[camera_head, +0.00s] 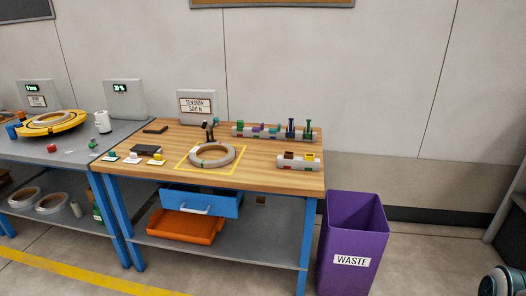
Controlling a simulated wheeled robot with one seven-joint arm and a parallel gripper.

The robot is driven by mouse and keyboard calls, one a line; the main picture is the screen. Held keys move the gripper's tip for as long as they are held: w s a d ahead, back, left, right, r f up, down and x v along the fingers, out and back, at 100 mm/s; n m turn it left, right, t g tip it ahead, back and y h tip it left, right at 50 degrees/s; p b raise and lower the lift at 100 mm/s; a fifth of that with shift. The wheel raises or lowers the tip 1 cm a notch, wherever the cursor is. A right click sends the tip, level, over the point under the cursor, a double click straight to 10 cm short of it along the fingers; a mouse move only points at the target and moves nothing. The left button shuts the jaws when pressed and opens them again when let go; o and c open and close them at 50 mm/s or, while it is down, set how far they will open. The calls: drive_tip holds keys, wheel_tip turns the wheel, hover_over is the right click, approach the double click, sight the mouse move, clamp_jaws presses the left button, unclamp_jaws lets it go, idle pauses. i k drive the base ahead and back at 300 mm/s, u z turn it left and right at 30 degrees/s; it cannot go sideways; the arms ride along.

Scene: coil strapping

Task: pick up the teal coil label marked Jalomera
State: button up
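Small white labels with coloured tops lie at the left front of the wooden workbench (262,179). The leftmost label (110,157) has a green or teal top. Beside it are a label with a dark top (132,159) and one with a yellow top (157,160). Any writing on them is too small to read, so I cannot confirm which says Jalomera. A grey coil (234,155) lies to their right inside a yellow taped square. My gripper is not in view.
A black block (147,149) lies just behind the labels. Racks with coloured pieces (272,134) stand at the back right. A grey bench (60,155) adjoins on the left; a purple waste bin (352,235) stands right. Open floor lies in front.

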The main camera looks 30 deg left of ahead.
sight(112, 157)
drive_tip(key=z, duration=0.1)
drive_tip(key=k, duration=0.35)
drive_tip(key=u, duration=1.25)
drive_tip(key=i, duration=0.95)
drive_tip(key=u, duration=0.65)
drive_tip(key=i, duration=1.25)
drive_tip(key=z, duration=0.25)
